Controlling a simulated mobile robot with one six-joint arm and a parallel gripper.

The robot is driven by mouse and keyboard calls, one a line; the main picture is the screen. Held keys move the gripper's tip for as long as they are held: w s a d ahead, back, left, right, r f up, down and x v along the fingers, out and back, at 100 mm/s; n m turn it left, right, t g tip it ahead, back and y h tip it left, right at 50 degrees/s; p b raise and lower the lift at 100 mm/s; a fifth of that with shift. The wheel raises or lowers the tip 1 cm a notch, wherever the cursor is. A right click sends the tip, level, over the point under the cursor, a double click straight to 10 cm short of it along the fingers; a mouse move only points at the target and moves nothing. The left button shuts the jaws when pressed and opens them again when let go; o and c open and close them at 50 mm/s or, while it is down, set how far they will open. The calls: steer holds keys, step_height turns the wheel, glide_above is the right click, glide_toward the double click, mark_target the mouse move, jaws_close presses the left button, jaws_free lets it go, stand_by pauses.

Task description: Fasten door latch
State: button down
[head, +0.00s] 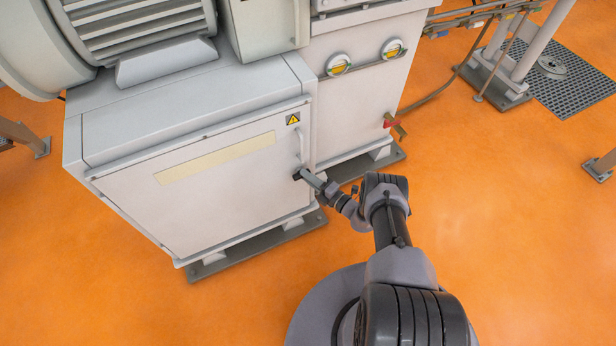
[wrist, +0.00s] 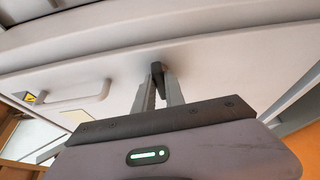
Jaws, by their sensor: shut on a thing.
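The pale grey cabinet door (head: 215,185) faces my arm in the head view and looks closed or nearly so; I cannot tell if it is fully flush. A small dark latch (wrist: 157,69) sits on the door, below its handle in the head view. My gripper (head: 301,176) reaches the door's right edge there. In the wrist view my gripper (wrist: 160,83) has its two fingers around the black latch, shut on it. The latch's lower part is hidden between the fingers, and its exact turn is hard to tell.
The door handle (head: 299,145) and a yellow warning sign (head: 293,118) are above the latch. The handle also shows in the wrist view (wrist: 82,92). A second grey cabinet with two round gauges (head: 338,64) stands to the right. Orange floor (head: 500,210) is clear at the right.

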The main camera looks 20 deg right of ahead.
steer(key=shift+w+r+m+y, duration=0.25)
steer(key=shift+w+m+y, duration=0.05)
steer(key=shift+m, duration=0.1)
stand_by(0.3)
steer(key=c, duration=1.4)
jaws_free()
steer(key=shift+a+r, duration=0.1)
steer(key=p+v, duration=0.1)
steer(key=v, duration=1.6)
steer(key=shift+s+f+t+p, duration=0.3)
steer(key=shift+s+f, duration=0.15)
